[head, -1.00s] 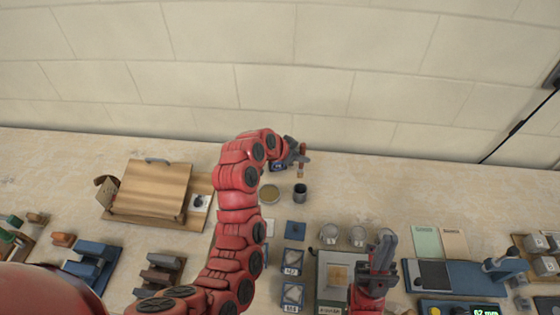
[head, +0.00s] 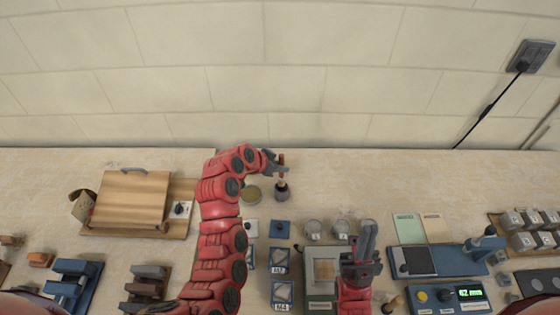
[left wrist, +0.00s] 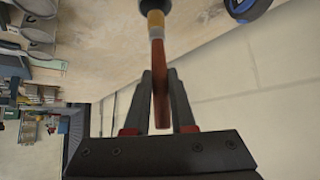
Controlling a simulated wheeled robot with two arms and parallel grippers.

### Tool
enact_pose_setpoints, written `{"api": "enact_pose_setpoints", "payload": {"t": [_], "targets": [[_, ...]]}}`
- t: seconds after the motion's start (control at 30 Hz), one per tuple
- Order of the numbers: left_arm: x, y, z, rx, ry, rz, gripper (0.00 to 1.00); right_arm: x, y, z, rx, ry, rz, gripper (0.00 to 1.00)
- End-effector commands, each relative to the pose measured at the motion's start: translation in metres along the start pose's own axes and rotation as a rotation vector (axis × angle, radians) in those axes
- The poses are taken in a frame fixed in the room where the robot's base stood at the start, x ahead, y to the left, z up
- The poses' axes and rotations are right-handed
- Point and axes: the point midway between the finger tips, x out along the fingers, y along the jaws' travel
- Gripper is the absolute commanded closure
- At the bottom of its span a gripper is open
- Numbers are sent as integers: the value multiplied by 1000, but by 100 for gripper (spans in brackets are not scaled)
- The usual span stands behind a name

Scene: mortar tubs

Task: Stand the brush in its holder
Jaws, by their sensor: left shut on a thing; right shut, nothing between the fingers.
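The brush (head: 282,170) has a reddish-brown handle and is held roughly upright. My left gripper (head: 279,162) is shut on its handle; the left wrist view shows the handle (left wrist: 157,70) between the two fingers, with a pale band and a yellow part beyond. The holder, a dark grey cup (head: 282,193), stands directly below the brush. The brush's lower end meets the cup's mouth; I cannot tell how deep it reaches. In the left wrist view the cup (left wrist: 152,5) is cut off at the top edge. My right gripper (head: 367,240) is shut and empty, away to the right.
A round tan-topped tub (head: 251,195) stands just left of the cup. A blue square (head: 280,229) and two grey tubs (head: 313,229) lie nearer. A wooden board (head: 130,198) is at the left. The bench right of the cup is clear towards the wall.

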Motion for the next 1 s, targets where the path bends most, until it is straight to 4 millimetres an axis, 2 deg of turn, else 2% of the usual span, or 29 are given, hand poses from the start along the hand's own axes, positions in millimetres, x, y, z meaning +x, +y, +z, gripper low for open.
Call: {"api": "enact_pose_setpoints", "payload": {"t": [0.1,0.5,0.93,0.97,1.0], "targets": [[11,0,10,1,0,-1,100,-14,-1,2,0,0,0,100],[35,0,32,1,1,-1,100,-43,-2,7,0,0,0,100],[38,0,36,1,1,-1,100,-46,-2,8,0,0,0,100],[38,0,36,1,1,-1,75,-46,-2,8,0,0,0,100],[38,0,36,1,1,-1,68,-46,-2,8,0,0,0,100]]}}
